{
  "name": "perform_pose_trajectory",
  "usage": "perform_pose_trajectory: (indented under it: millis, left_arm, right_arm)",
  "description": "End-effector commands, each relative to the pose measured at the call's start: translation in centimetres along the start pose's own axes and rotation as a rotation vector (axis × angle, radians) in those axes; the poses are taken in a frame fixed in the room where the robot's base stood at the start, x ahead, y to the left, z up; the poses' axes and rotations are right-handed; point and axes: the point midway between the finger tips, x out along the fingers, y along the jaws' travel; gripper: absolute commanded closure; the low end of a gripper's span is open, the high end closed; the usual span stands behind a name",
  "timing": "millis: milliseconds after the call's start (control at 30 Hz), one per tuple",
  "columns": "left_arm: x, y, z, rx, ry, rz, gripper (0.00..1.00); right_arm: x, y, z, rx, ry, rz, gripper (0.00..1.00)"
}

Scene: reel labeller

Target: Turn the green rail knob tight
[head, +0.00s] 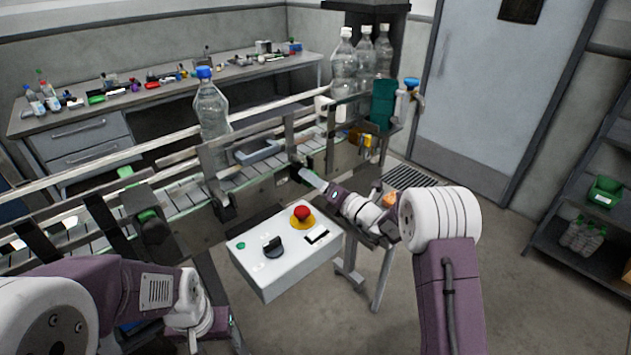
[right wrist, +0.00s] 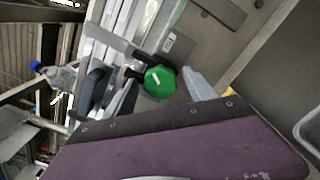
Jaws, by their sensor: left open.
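The green rail knob (right wrist: 160,80) shows in the right wrist view as a faceted green knob with a white mark, on a dark clamp by the metal rail. My right gripper (right wrist: 158,95) is open, with a pale finger to the right of the knob and a greyer one to its left. I cannot tell whether either finger touches it. In the head view my right gripper (head: 305,177) reaches the conveyor's near side, and that knob cannot be made out there. My left gripper (head: 222,328) is open and low at the bottom, mostly hidden by its own wrist, away from the conveyor.
A white control box (head: 285,255) with a red button and black dial stands before the conveyor. A blue-capped bottle (head: 211,110) stands on the conveyor (head: 185,200). Another green knob (head: 148,215) sits further left. Several bottles stand at the far end.

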Motion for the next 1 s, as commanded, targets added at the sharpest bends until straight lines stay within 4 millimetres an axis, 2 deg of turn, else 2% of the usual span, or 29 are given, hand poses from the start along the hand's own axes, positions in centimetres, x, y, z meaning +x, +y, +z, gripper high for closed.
perform_pose_trajectory:
  millis: [67,333,500,867,1000]
  left_arm:
    - [0.2,0.0,0.0,0.0,0.0,0.0,0.36]
    - [1.3,0.0,0.1,0.0,0.0,0.0,0.36]
    - [1.4,0.0,0.1,0.0,0.0,0.0,0.36]
    - [1.4,0.0,0.1,0.0,0.0,0.0,0.36]
    - [1.4,0.0,0.1,0.0,0.0,0.0,0.36]
  right_arm:
    - [-0.7,-0.1,0.1,0.0,-0.002,-0.002,0.36]
    - [-6.5,-0.2,0.0,0.0,-0.003,-0.003,0.36]
    - [-8.7,-0.1,0.1,0.0,-0.003,-0.001,0.36]
    - [-9.1,0.0,0.0,-0.015,0.0,0.0,0.36]
    - [-9.0,0.2,0.3,-0.187,-0.013,0.008,0.36]
